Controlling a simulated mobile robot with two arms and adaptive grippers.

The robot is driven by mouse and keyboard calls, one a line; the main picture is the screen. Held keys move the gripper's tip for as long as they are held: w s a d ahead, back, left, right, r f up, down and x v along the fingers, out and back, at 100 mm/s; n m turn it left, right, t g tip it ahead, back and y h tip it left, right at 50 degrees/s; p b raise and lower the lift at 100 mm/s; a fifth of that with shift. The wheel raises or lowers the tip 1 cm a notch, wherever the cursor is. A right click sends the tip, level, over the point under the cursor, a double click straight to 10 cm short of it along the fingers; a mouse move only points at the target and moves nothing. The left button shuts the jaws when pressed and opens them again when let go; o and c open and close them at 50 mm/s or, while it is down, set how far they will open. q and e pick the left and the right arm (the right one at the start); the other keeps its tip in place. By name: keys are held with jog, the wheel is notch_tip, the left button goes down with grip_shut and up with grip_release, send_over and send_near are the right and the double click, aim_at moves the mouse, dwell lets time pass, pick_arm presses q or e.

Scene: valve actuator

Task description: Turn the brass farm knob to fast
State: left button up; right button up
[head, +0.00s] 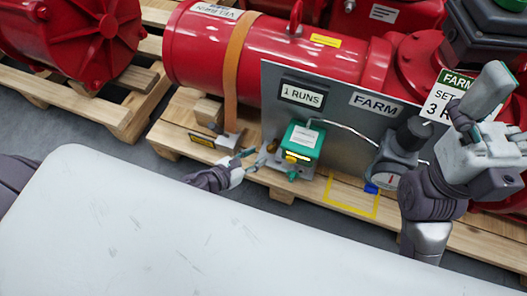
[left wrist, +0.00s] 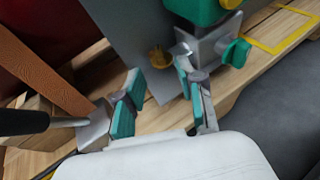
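The brass farm knob (left wrist: 160,57) sits low at the edge of the grey panel (left wrist: 135,25), just beyond my left fingertips in the left wrist view. In the head view it is a small brass spot (head: 272,146) left of the teal box (head: 305,138). My left gripper (head: 251,161) is open and empty; in the left wrist view its teal-padded fingers (left wrist: 160,78) stand apart, with the knob ahead between them. Any speed marking by the knob is too small to read.
A teal handle (left wrist: 236,51) and metal bracket (left wrist: 205,45) are close right of the left fingers. A gauge (head: 388,180) stands farther right. A red cylinder (head: 270,50) lies behind the panel on a wooden pallet (head: 180,130). An orange-brown strap (head: 237,70) stands to the left.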

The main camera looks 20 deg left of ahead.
aim_at(268, 150)
pick_arm(q)
jog(key=shift+b+x, duration=0.35)
jog(key=shift+x, duration=1.7)
grip_shut()
